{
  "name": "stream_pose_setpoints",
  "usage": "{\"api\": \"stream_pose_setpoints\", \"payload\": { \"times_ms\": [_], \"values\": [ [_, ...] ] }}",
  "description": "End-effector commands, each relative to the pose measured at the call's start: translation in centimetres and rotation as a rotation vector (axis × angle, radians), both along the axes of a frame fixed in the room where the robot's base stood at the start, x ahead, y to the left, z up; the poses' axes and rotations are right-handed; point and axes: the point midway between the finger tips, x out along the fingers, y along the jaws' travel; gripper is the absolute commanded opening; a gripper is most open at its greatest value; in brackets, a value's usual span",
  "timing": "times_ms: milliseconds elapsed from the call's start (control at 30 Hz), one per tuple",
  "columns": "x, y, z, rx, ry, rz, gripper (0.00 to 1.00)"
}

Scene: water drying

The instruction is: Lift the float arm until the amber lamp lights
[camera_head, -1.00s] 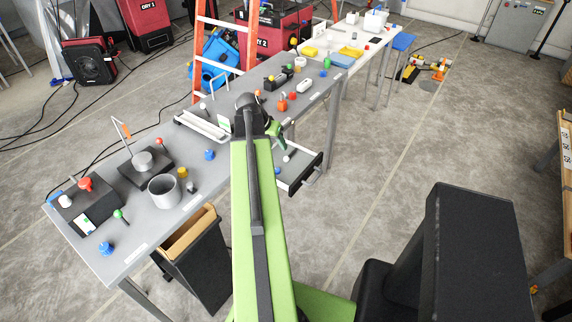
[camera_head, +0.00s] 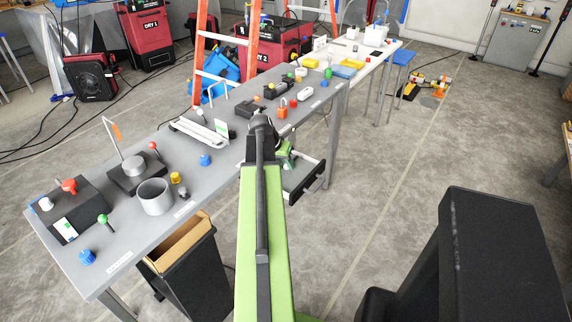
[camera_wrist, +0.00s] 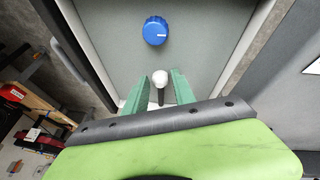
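My gripper (camera_wrist: 157,88) is open, its two green fingers apart. A white ball on a thin dark stem (camera_wrist: 160,77) shows between and just beyond the fingertips, inside a grey tray or drawer (camera_wrist: 205,70); I cannot tell whether this is the float arm or whether a finger touches it. A blue knob (camera_wrist: 156,31) lies beyond the ball. In the head view my gripper (camera_head: 285,155) is over the pulled-out drawer (camera_head: 307,183) and hides the ball. A small amber dome (camera_head: 175,178) stands beside a grey cup (camera_head: 155,197); I cannot tell whether it is the amber lamp or lit.
The long grey table (camera_head: 150,235) holds a black box with a red knob (camera_head: 68,186), a device with an orange flag (camera_head: 117,131), a white tray (camera_head: 199,131) and several small items. A dark bin (camera_head: 190,275) stands below.

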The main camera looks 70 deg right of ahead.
Motion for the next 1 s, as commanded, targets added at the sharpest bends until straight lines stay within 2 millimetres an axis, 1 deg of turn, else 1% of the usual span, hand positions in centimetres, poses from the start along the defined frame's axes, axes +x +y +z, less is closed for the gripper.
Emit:
{"api": "stream_pose_setpoints", "payload": {
  "times_ms": [33, 200, 233, 1000],
  "values": [
    [-0.01, 0.00, 0.00, 0.000, 0.000, 0.000, 0.24],
    [-0.05, -0.01, 0.00, 0.000, 0.001, 0.000, 0.01],
    [-0.06, -0.01, 0.00, 0.000, 0.001, -0.001, 0.00],
    [-0.27, -0.03, -0.01, 0.001, 0.003, -0.004, 0.00]
  ]
}}
